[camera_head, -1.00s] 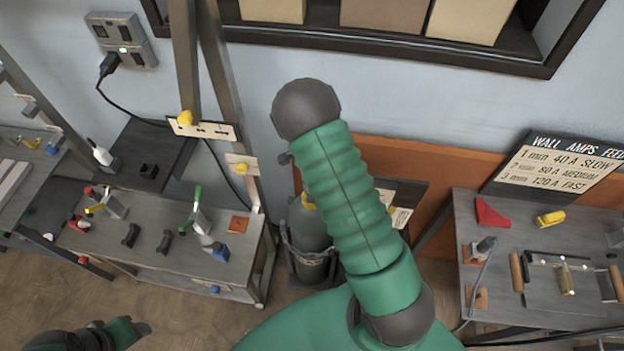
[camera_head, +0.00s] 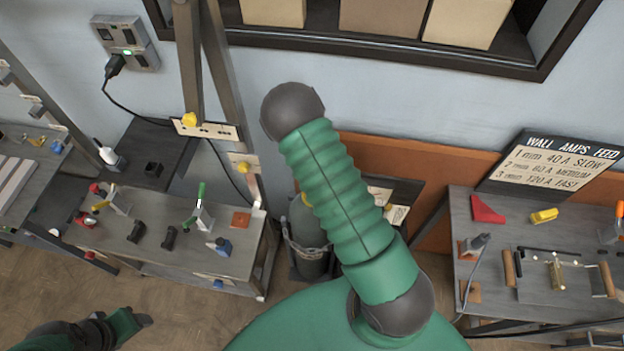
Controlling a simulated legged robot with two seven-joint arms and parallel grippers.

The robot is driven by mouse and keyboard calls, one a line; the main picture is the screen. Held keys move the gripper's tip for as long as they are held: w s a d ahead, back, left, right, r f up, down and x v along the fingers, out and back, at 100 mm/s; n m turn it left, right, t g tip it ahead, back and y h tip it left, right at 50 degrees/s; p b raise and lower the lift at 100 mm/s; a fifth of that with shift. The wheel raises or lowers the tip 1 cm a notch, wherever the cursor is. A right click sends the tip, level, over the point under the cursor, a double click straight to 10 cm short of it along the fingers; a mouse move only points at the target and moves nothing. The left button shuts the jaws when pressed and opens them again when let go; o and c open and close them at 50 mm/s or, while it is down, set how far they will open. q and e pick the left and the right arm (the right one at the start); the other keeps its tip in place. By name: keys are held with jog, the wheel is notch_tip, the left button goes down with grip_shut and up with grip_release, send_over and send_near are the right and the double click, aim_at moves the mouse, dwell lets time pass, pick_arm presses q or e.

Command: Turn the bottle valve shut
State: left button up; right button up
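The gas bottle (camera_head: 308,240) is a grey-green cylinder standing upright in a dark holder on the floor, between the left bench and the right table. My large green ribbed arm crosses in front of its upper right side. The bottle valve is hidden or too small to make out behind the arm, so how far it is turned cannot be seen. The arm ends in a dark rounded joint above the bottle, with no gripper fingers showing. Part of another green and dark arm of mine shows at the lower left, with no fingers discernible.
A bench (camera_head: 150,262) with clamps and small tools stands left of the bottle. The right table (camera_head: 495,310) holds a red wedge (camera_head: 487,210), a yellow block (camera_head: 544,216) and a torch. A welding chart (camera_head: 560,165) stands behind. Floor is clear between the bench and my lower-left arm.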

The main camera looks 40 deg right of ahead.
jog(key=shift+w+d+r, duration=0.1)
jog(key=shift+w+r, duration=0.05)
jog(key=shift+w, duration=0.05)
dwell(0.3)
jog(key=o, duration=1.4)
jog(key=shift+c, duration=0.2)
notch_tip(320, 180, up, 16)
jog(key=b, duration=0.1)
jog(key=shift+r, duration=0.25)
